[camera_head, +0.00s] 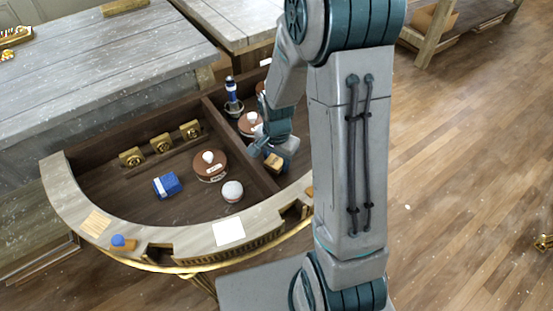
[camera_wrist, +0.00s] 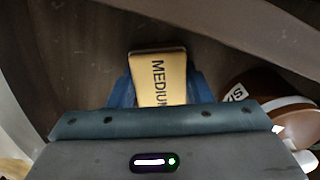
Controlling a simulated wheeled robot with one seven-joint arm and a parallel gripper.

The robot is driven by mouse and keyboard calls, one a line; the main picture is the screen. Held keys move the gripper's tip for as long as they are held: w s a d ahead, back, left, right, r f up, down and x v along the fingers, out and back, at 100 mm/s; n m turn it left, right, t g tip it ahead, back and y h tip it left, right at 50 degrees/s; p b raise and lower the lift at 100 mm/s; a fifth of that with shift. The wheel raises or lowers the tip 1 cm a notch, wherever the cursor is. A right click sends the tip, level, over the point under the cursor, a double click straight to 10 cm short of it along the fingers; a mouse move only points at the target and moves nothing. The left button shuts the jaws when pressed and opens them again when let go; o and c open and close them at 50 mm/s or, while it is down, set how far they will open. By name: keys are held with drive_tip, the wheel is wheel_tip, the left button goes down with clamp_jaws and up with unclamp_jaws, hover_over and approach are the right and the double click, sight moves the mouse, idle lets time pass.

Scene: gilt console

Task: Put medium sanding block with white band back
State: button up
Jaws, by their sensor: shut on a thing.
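A tan block (camera_head: 274,162) sits between the fingers of my gripper (camera_head: 268,154) in the head view. In the wrist view the block (camera_wrist: 160,72) shows its yellow-tan face with dark letters reading "MEDIU", the rest cut off by my gripper (camera_wrist: 158,92). The blue fingers are shut on its two sides. No white band shows on the visible part. The gripper is over the right compartment of the half-round console (camera_head: 65,180), close to its divider (camera_head: 240,148). I cannot tell whether the block touches the compartment floor.
Brown round tins (camera_head: 249,124) and a blue-white handled tool (camera_head: 232,92) stand near my gripper. Left of the divider are a brown lidded tin (camera_head: 210,165), a blue box (camera_head: 167,185), a white round thing (camera_head: 232,190) and brass pieces (camera_head: 160,143). A white card (camera_head: 229,232) lies on the rim.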

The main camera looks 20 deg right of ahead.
sight(277, 159)
drive_tip(key=shift+s+f, duration=0.15)
drive_tip(key=shift+f, duration=0.25)
drive_tip(key=o, duration=1)
drive_tip(key=shift+c, duration=0.2)
drive_tip(key=shift+o, duration=0.4)
drive_tip(key=shift+f, duration=0.1)
drive_tip(key=shift+s, duration=0.1)
drive_tip(key=shift+d+r, duration=0.1)
drive_tip(key=shift+r, duration=0.25)
wheel_tip(277, 159, up, 13)
drive_tip(key=p, duration=0.2)
drive_tip(key=s+r+n+t, duration=0.2)
drive_tip(key=s+r+n, duration=0.6)
drive_tip(key=s, duration=0.5)
drive_tip(key=shift+a+n, duration=0.2)
drive_tip(key=shift+n, duration=0.8)
